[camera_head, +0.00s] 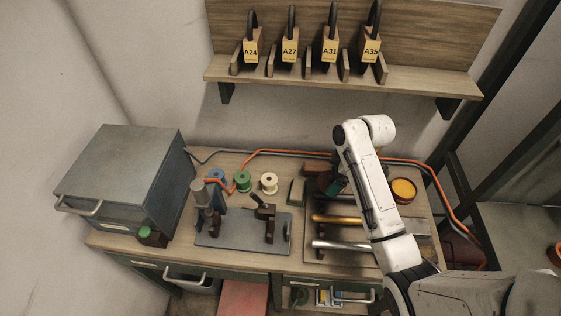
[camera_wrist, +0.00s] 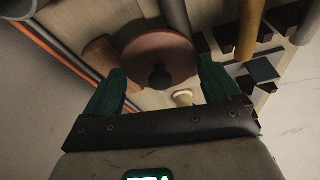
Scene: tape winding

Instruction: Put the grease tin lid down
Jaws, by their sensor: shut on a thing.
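The grease tin lid (camera_wrist: 150,52) is a dull red disc with a dark round knob (camera_wrist: 161,78) in the wrist view. My gripper (camera_wrist: 161,66) is shut on the lid, with one green finger on each side of it. In the head view my gripper (camera_head: 334,187) is low over the back of the bench, left of the open grease tin (camera_head: 403,190), which shows orange grease. My arm partly hides this area. I cannot tell whether the lid touches the bench top.
Metal and brass rollers (camera_head: 335,219) lie in front of my gripper. A winding fixture (camera_head: 240,230), spools (camera_head: 269,183) and a grey box (camera_head: 122,178) stand to the left. An orange cable (camera_head: 290,152) runs along the back. A shelf (camera_head: 340,78) with padlocks hangs above.

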